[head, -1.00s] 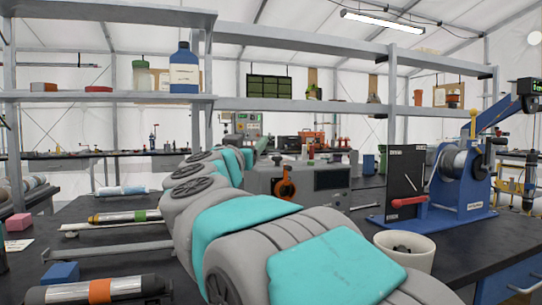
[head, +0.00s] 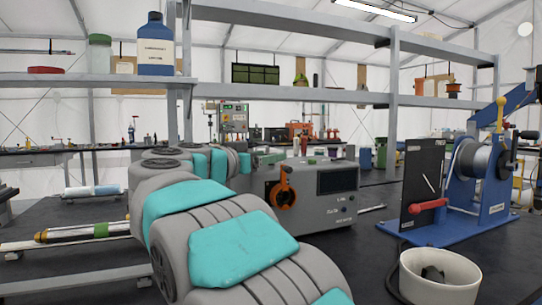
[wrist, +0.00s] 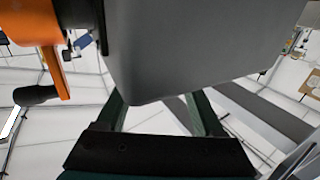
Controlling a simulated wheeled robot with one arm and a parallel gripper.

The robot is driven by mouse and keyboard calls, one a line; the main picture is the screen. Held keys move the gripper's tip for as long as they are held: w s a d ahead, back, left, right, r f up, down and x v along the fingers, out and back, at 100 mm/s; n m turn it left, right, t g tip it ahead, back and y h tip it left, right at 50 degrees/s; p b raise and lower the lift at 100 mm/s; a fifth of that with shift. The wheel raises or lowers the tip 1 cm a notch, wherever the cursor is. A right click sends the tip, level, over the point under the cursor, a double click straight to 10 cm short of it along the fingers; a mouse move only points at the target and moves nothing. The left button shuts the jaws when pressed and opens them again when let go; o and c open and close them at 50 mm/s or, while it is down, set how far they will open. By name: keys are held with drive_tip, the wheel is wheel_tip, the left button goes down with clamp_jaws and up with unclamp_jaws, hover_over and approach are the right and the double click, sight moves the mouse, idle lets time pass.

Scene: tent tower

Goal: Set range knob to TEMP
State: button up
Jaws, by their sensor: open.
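A grey instrument box (head: 325,207) stands on the dark bench in the middle of the head view. It has a dark display, small blurred labels and a large orange lever-like knob (head: 284,187) at its left front. I cannot read TEMP or tell which control is the range knob. In the wrist view a large grey body (wrist: 200,50) fills the top, with an orange part (wrist: 35,25) and a black-ended handle at left. My gripper (wrist: 158,98) is open, its two dark green fingers spread, partly hidden behind the grey body. I see nothing held between them.
A white cup (head: 440,283) stands at the right front. Behind it are a black panel with a red handle (head: 428,206) and a blue winch stand (head: 480,190). Shelves with a blue bottle (head: 156,48) hang above. Bench between box and cup is clear.

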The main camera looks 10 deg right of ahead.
drive_tip(key=shift+x, duration=1.1)
clamp_jaws()
